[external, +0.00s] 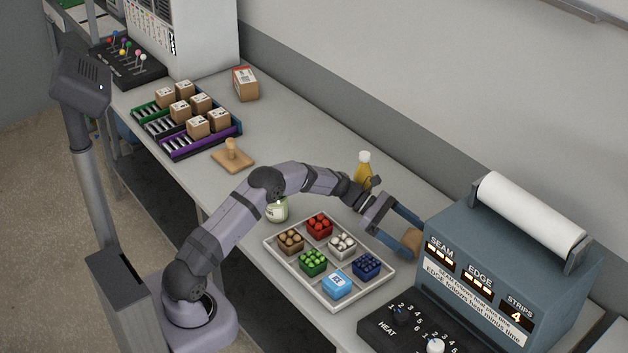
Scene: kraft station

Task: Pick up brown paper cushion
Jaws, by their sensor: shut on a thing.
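My gripper (404,237) is at the right of the external view, past the far right side of the compartment tray and in front of the blue-grey machine. Its two blue fingers are shut on a brown object (414,241), which I take to be the brown paper cushion. The cushion shows only in part, at the fingertips beside the machine's left face. I cannot tell whether it touches the machine or the table.
The blue-grey machine (500,285) with a white roll stands close at right, a dark dial panel (400,335) before it. A white tray (268,243) of colored items lies below my arm. A yellow bottle (363,167) and a jar (277,211) stand near the arm. Boxes stand farther left.

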